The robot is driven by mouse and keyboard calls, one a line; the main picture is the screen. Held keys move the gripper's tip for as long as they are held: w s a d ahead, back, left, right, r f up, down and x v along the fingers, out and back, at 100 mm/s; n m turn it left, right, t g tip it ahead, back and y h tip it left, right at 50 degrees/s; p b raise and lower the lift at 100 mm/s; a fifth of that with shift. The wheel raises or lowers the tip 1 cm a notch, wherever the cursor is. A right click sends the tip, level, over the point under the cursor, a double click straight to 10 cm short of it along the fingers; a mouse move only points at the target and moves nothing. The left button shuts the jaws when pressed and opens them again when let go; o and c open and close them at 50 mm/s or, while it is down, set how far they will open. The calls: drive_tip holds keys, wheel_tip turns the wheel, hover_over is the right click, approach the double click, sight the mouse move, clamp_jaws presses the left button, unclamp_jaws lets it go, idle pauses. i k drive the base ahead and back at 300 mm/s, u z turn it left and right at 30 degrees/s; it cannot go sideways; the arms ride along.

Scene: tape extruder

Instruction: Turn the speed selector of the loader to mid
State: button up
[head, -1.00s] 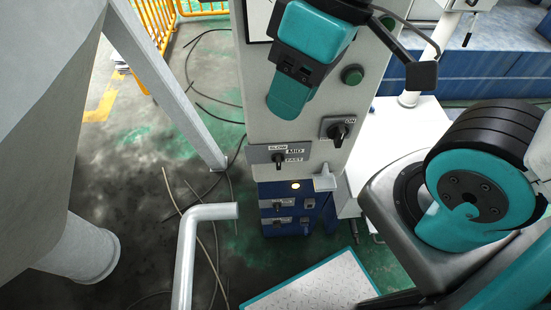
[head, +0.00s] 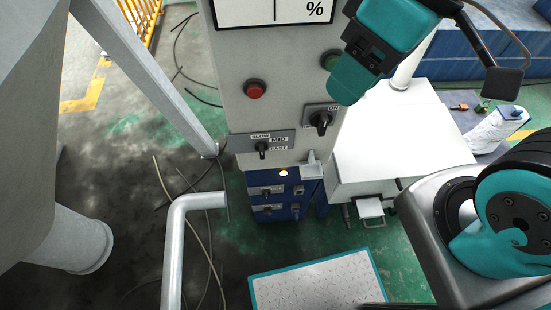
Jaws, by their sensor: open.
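The speed selector (head: 262,149) is a small black knob on a grey plate, low on the front of the light grey loader panel (head: 232,100). The plate has the labels SLOW, MID and FAST. I cannot tell for sure which label the knob points to. My gripper (head: 350,82), teal and black, is above and to the right of the selector, in front of the panel's right edge. It is open and apart from the knob, with nothing seen in it. It hides part of a green button (head: 331,60).
A second, larger black rotary switch (head: 320,120) is right of the selector, with a red button (head: 255,89) above. A small grey bracket (head: 311,167) sticks out below right. A grey bent pipe (head: 178,235) stands lower left. A white table (head: 400,130) is to the right.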

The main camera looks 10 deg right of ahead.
sight(261, 147)
drive_tip(key=k, duration=0.9)
drive_tip(key=u, duration=0.9)
